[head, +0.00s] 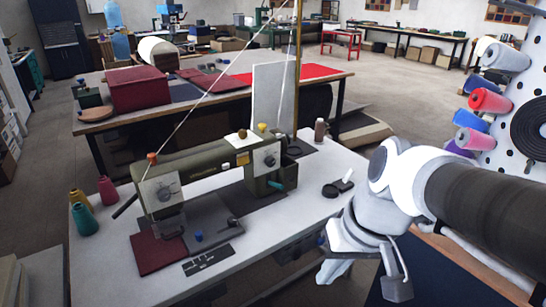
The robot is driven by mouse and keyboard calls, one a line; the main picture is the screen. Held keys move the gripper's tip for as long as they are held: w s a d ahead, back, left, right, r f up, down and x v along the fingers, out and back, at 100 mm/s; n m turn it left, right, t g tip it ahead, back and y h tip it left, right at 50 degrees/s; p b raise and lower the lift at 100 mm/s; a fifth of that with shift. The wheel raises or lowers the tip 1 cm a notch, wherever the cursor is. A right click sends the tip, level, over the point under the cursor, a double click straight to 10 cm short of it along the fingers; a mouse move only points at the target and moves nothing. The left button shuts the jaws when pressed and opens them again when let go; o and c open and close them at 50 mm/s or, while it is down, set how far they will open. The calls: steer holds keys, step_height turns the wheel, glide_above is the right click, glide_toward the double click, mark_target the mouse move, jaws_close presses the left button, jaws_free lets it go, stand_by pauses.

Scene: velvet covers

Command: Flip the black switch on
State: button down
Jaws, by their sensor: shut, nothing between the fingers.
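An olive-green sewing machine (215,165) stands on a white table (290,215). I cannot tell for sure which part is the black switch. A small flat black piece with pale marks (207,259) lies at the table's front edge, beside a dark red cloth (158,250). A black round piece (330,190) and a small black-and-white piece (344,182) lie right of the machine, near my arm. My gripper (336,270) hangs low at the table's right front edge, apart from these pieces. It is shut and empty, and its fingertips show only partly.
Thread spools (82,217) stand at the table's left end, and a brown spool (320,130) at its back right. A thin post (298,70) rises behind the machine. A pegboard (520,130) with fabric rolls is at the right. The table's right front is mostly clear.

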mark_target(299, 254)
steer(key=w+a+f+m+y+b, duration=0.1)
steer(key=w+f+y+b, duration=0.5)
steer(key=f, duration=0.4)
steer(key=w+a+f+m+y+b, duration=0.25)
steer(key=w+f+y, duration=0.4)
steer(key=f, duration=0.35)
steer(key=w+d+f+m+t+h+b, duration=0.2)
steer(key=d+f+t, duration=0.5)
steer(key=f, duration=0.4)
steer(key=w+d+f+m+t+h+b, duration=0.3)
steer(key=w+d+f+m+t+b, duration=0.2)
steer(key=f, duration=0.6)
steer(key=w+d+m+t, duration=0.1)
steer(key=d+m+t, duration=0.1)
steer(key=shift+w+d, duration=0.3)
steer(key=shift+d, duration=0.1)
steer(key=shift+w, duration=0.1)
steer(key=b+x, duration=0.3)
steer(key=x, duration=1.1)
steer(key=shift+d+r, duration=0.1)
steer(key=shift+d, duration=0.05)
